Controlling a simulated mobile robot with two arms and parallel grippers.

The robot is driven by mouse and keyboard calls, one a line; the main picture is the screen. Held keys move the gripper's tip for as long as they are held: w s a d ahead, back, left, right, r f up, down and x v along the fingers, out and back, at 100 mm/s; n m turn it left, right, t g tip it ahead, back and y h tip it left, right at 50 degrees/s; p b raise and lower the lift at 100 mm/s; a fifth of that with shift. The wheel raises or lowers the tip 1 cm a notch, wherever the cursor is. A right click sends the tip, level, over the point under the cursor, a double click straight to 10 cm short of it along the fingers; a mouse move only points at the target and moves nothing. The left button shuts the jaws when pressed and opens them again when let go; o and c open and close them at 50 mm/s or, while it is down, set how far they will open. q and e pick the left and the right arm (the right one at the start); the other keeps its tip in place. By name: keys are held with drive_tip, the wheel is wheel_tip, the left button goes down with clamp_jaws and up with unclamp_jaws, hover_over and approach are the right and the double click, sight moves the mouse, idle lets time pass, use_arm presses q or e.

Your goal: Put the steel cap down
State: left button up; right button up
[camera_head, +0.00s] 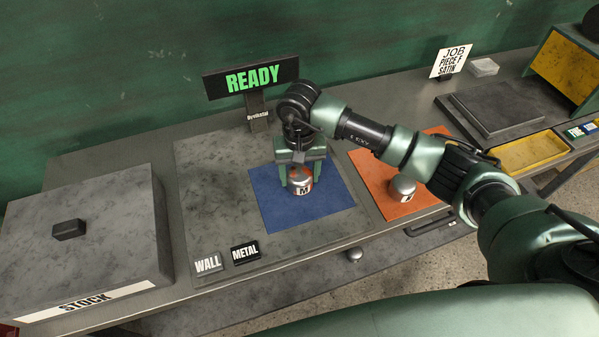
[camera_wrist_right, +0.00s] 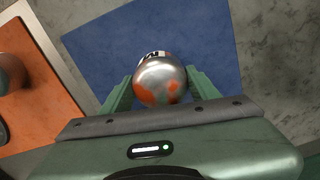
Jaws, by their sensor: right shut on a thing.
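The steel cap (camera_head: 301,184) is a rounded silver piece with orange patches and a label with an M. My right gripper (camera_head: 298,180) is shut on it, over the blue mat (camera_head: 335,206). In the right wrist view the cap (camera_wrist_right: 160,82) sits between the two green fingers (camera_wrist_right: 160,90), with the blue mat (camera_wrist_right: 95,40) behind it. I cannot tell whether the cap touches the mat. My left gripper is not in view.
A second silver piece (camera_head: 403,187) stands on the orange mat (camera_head: 435,198) at right. A READY sign (camera_head: 252,78) stands behind. WALL (camera_head: 208,264) and METAL (camera_head: 244,252) tags lie in front. A STOCK box (camera_head: 110,225) fills the left.

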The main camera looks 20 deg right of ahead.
drive_tip(key=shift+f, duration=0.25)
drive_tip(key=shift+f, duration=0.1)
drive_tip(key=shift+f+b, duration=0.1)
drive_tip(key=shift+b, duration=0.2)
drive_tip(key=o, duration=1.7)
